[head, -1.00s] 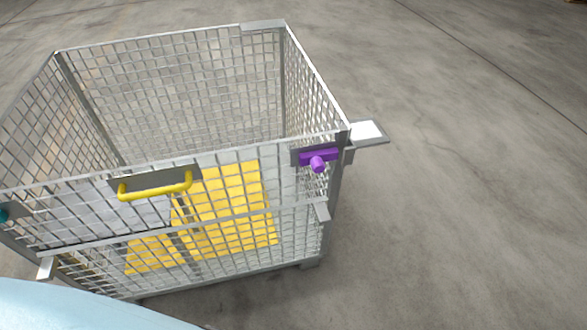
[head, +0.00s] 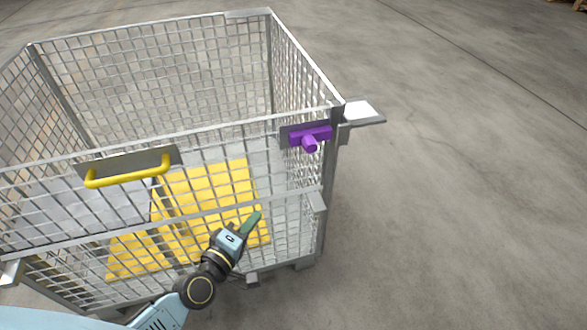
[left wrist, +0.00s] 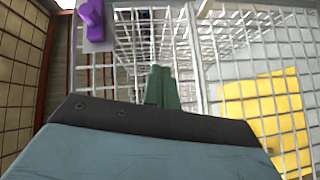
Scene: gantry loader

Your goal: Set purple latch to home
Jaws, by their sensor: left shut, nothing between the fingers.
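The purple latch (head: 310,137) sits on a grey plate at the top right corner of the cage's front side, with a round knob sticking out toward me. It also shows in the left wrist view (left wrist: 92,20) at the upper left. My left gripper (head: 252,220) is in front of the mesh, below and to the left of the latch and apart from it. Its green fingers (left wrist: 162,85) are shut with nothing between them. My right gripper is not in view.
The wire mesh cage (head: 150,147) fills the left of the head view. A yellow handle (head: 128,172) sits on its front side. A yellow panel (head: 205,195) shows through the mesh. A metal bracket (head: 362,113) juts out at the right corner. The floor to the right is clear.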

